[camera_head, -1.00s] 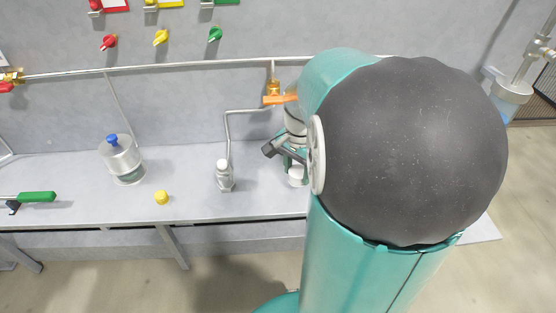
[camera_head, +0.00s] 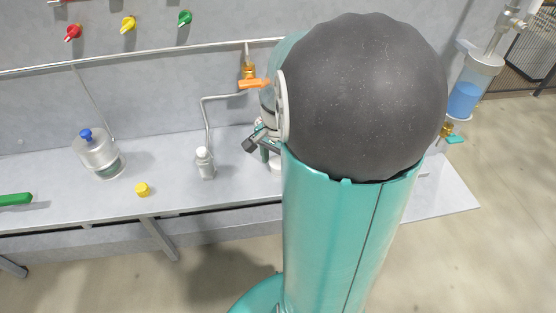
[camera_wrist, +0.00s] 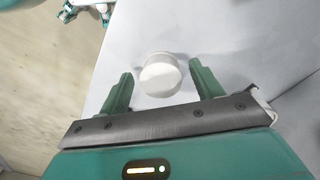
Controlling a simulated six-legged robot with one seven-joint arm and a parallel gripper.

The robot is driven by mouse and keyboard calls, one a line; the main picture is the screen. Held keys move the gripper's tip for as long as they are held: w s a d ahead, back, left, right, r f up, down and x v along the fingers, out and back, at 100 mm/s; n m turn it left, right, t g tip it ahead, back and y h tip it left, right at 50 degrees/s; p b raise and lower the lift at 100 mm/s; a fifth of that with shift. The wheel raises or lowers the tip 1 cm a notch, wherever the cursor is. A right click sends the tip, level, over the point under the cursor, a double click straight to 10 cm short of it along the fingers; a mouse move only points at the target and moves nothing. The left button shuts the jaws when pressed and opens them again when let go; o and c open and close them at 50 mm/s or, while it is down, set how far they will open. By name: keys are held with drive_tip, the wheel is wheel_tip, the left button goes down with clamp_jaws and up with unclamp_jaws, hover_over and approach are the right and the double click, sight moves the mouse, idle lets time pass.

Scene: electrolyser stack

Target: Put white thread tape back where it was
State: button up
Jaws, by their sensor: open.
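The white thread tape (camera_wrist: 160,76) is a short white roll on the grey bench top. In the wrist view it lies just past and between the fingertips of my open gripper (camera_wrist: 160,80), with a gap on both sides. In the head view a small pale part of the tape (camera_head: 275,165) shows beside my arm, and the rest is hidden behind the arm. My gripper in the head view (camera_head: 262,145) is mostly covered by my arm.
A yellow cap (camera_head: 142,189), a small white-capped bottle (camera_head: 205,163) and a clear flask with a blue stopper (camera_head: 98,155) stand on the bench (camera_head: 60,200). An orange-handled valve (camera_head: 252,84) hangs above. A blue-filled cylinder (camera_head: 466,98) is at right.

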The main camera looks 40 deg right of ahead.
sight(278, 163)
wheel_tip(278, 163, up, 12)
drive_tip(key=s+a+r+n+t, duration=0.1)
drive_tip(key=s+a+n+t, duration=0.1)
drive_tip(key=a+n, duration=0.6)
drive_tip(key=s+a+r+n+t, duration=0.1)
drive_tip(key=a+n, duration=0.6)
drive_tip(key=a, duration=0.7)
drive_tip(key=s+t, duration=0.1)
drive_tip(key=t, duration=0.1)
drive_tip(key=shift+s+a+r+n+t, duration=0.25)
drive_tip(key=shift+s+r+n+t, duration=0.05)
drive_tip(key=shift+r+n, duration=0.1)
